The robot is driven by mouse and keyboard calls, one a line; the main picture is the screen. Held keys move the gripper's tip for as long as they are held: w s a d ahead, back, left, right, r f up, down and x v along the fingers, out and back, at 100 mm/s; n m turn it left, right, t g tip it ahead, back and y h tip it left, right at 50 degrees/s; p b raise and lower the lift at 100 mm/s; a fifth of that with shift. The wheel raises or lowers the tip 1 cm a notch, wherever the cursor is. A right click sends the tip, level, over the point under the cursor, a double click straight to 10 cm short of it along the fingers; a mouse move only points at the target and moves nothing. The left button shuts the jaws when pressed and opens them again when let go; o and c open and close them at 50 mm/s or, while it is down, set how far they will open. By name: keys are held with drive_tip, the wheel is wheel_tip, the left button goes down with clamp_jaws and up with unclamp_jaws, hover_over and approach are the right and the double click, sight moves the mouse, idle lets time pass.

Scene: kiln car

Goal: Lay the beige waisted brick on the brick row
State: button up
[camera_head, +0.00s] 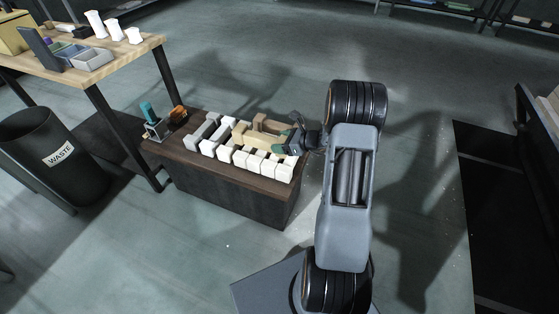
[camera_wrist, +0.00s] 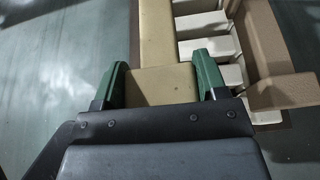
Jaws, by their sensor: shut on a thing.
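My gripper (camera_head: 287,147) reaches over the dark wooden car (camera_head: 255,205) from the right. In the wrist view its green fingertips (camera_wrist: 162,82) are shut on the sides of a beige brick (camera_wrist: 160,86). A narrower beige stretch runs on from it toward the top of that view. In the head view the beige brick (camera_head: 259,138) lies level over or among the row, partly hidden by my gripper. The brick row has white bricks (camera_head: 254,161) along the front; they also show in the wrist view (camera_wrist: 207,47). I cannot tell whether the held brick touches the row.
A brownish waisted brick (camera_wrist: 268,45) lies close at the right in the wrist view. Grey bricks (camera_head: 200,134) sit at the car's left, beside a holder (camera_head: 157,128) with a teal-handled tool. A workbench (camera_head: 92,77) and waste bin (camera_head: 50,155) stand further left.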

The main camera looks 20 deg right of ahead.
sight(280, 157)
drive_tip(key=shift+s+a+f, duration=0.3)
drive_tip(key=shift+s+f, duration=0.05)
drive_tip(key=shift+f, duration=0.2)
drive_tip(key=shift+s+a+f, duration=0.3)
drive_tip(key=shift+s+f, duration=0.05)
drive_tip(key=shift+f, duration=0.15)
drive_tip(key=shift+s+a+f+b, duration=0.1)
drive_tip(key=shift+f+b, duration=0.45)
drive_tip(key=shift+f, duration=0.35)
drive_tip(key=shift+s+a+f+b, duration=0.1)
drive_tip(key=shift+f+b, duration=0.45)
drive_tip(key=shift+f, duration=0.35)
drive_tip(key=shift+f, duration=0.1)
drive_tip(key=shift+f, duration=0.15)
drive_tip(key=o, duration=1.3)
